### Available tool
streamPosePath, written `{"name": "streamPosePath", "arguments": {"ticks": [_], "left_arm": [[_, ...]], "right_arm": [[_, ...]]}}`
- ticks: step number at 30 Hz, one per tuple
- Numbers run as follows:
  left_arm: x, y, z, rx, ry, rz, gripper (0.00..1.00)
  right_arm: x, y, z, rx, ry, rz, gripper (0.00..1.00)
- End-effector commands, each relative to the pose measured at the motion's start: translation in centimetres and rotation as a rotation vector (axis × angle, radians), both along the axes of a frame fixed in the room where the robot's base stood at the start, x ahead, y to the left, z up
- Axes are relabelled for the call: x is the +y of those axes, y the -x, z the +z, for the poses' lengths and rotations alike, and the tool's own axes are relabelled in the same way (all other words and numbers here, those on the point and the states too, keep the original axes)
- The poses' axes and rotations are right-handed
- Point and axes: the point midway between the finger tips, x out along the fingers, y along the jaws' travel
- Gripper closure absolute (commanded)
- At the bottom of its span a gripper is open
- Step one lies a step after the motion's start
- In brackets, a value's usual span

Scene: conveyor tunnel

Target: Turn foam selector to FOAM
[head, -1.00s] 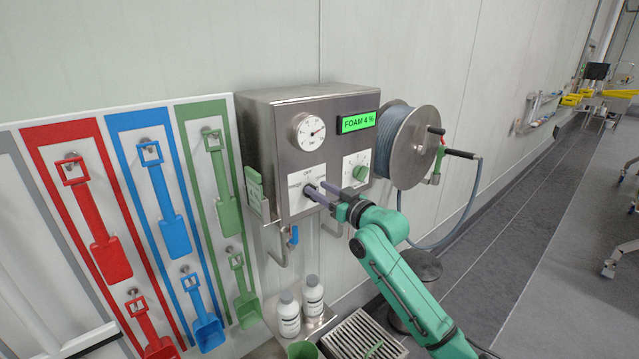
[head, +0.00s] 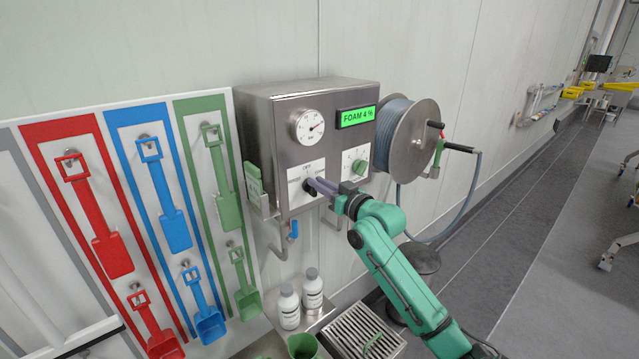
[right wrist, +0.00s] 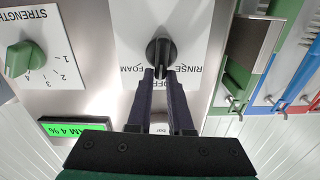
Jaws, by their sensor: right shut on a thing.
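The foam selector is a black knob (right wrist: 161,52) on a white plate, with RINSE, OFF and FOAM printed around it. In the head view it is the dark knob (head: 308,186) low on the steel box's front. My right gripper (head: 313,184) reaches it from the lower right. In the right wrist view, which is upside down, the gripper's dark fingers (right wrist: 162,75) are shut on the knob's near end. The knob's bar stands nearly upright there, towards OFF; its exact setting is partly hidden by the fingers. The green display (head: 357,117) reads FOAM 4 %. My left gripper is not in view.
A green STRENGTH knob (head: 360,167) sits just right of the selector, and a gauge (head: 309,126) above it. A hose reel (head: 411,138) is on the right. Red, blue and green scoops hang left. White bottles (head: 312,288) stand below the box.

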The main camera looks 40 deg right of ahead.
Motion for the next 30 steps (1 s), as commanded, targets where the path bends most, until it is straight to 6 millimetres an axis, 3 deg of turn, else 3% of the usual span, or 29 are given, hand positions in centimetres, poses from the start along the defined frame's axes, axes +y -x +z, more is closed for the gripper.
{"name": "streamPosePath", "arguments": {"ticks": [30], "left_arm": [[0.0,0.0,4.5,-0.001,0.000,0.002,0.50]], "right_arm": [[-1.5,0.0,-1.0,-0.012,-0.845,0.000,1.00]]}}
